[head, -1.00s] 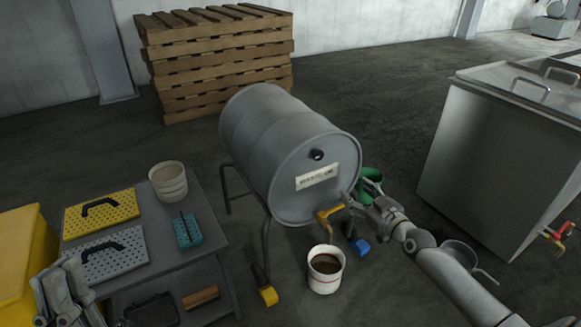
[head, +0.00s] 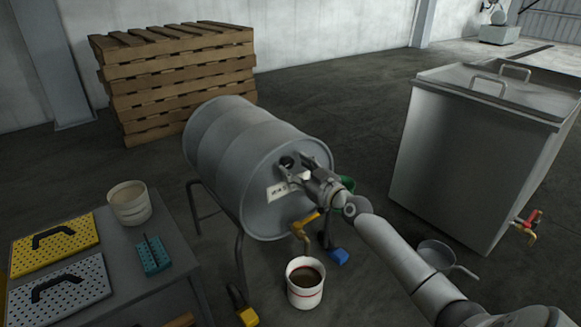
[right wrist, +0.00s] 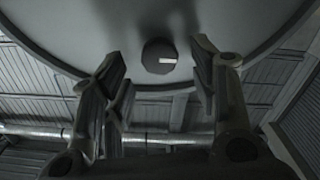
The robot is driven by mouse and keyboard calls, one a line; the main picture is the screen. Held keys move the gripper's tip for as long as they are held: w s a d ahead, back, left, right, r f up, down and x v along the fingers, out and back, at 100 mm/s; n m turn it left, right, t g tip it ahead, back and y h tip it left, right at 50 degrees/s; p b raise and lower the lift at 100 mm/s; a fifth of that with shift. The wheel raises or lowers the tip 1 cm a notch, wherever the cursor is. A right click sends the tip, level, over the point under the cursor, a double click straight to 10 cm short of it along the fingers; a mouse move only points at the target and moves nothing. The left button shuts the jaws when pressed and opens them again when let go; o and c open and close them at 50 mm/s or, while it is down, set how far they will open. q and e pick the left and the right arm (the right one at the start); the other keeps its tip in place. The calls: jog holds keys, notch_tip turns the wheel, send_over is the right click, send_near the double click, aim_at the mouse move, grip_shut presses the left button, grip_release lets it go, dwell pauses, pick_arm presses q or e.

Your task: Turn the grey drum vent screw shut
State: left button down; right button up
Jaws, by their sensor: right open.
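The grey drum (head: 225,150) lies on its side on a stand. Its dark vent screw (head: 287,162) is high on the round end face, above a white label (head: 277,191). My right gripper (head: 301,167) is open at the end face, close to the screw, and hides part of the label. In the right wrist view, the round dark screw (right wrist: 158,56) with a small white mark shows between the two parted fingers of the right gripper (right wrist: 160,72). I see no finger touching it. My left gripper is out of view.
Below the drum end is an orange-handled tap (head: 304,222), with a white bucket of dark liquid (head: 305,283) under it. A steel tank (head: 455,150) stands at right, and a grey side table (head: 190,240) at left. Stacked pallets (head: 180,80) stand behind.

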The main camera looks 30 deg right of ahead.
aim_at(290, 164)
jog(key=shift+w+a+b, duration=0.15)
jog(key=shift+w+b, duration=0.15)
jog(key=shift+w, duration=1.2)
jog(key=c, duration=1)
